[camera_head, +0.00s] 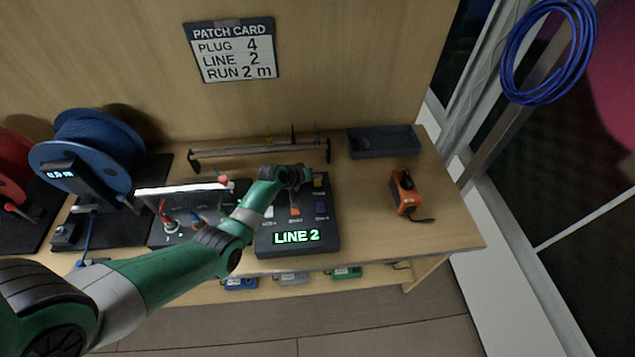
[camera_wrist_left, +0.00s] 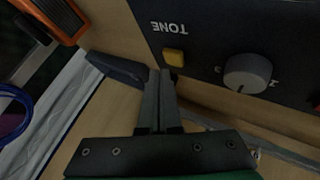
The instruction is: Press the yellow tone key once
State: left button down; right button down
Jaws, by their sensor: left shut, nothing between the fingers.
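The yellow tone key (camera_head: 318,182) sits at the upper right of the black panel (camera_head: 327,244) with the lit "LINE 2" display. In the left wrist view the key (camera_wrist_left: 174,56) is a small yellow block beside the white word TONE. My left gripper (camera_head: 304,177) is over the panel's upper part, close to the key. In the left wrist view its shut, empty fingers (camera_wrist_left: 160,74) end right next to the key; I cannot tell whether they touch it. My right gripper is not in view.
A grey dial (camera_wrist_left: 248,72) is near the key. An orange device (camera_head: 405,195) lies right of the panel, a dark tray (camera_head: 384,142) behind it. A rail (camera_head: 258,153) stands behind the panel. Cable reels (camera_head: 92,150) are at left. The bench's right front is clear.

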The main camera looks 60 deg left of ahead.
aim_at(316, 185)
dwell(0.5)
pick_arm(q)
jog(key=shift+f+b, duration=0.45)
jog(key=shift+f, duration=0.05)
jog(key=shift+f+b, duration=0.4)
dwell(0.4)
jog(key=shift+r, duration=0.1)
jog(key=shift+r+p, duration=0.8)
jog(key=shift+p, duration=0.1)
notch_tip(316, 185, up, 5)
jog(key=p, duration=0.4)
jog(key=shift+p, duration=0.4)
